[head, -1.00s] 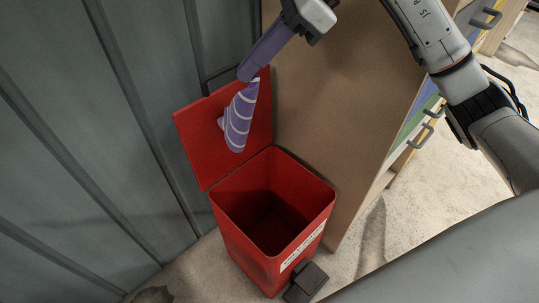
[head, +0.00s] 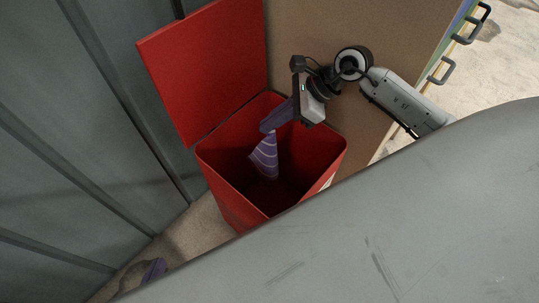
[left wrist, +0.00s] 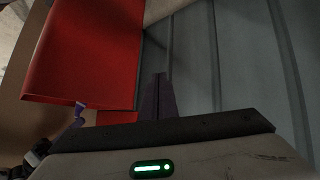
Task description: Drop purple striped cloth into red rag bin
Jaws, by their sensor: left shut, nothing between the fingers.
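The purple cloth with pale stripes (head: 264,158) hangs as a cone from my right gripper (head: 267,127), inside the mouth of the red rag bin (head: 222,165). My right gripper is shut on the cloth's top end. The bin's red lid (head: 205,62) stands open at its back left. My left gripper (head: 153,270) shows only as a purple tip at the lower left, apart from the bin. In the left wrist view its fingers (left wrist: 158,96) are together and empty.
A grey ribbed metal wall (head: 80,130) stands left of the bin. A brown panel (head: 305,30) of a cabinet with grey handles (head: 448,70) stands behind and right of it. My own grey body covers the lower right of the head view.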

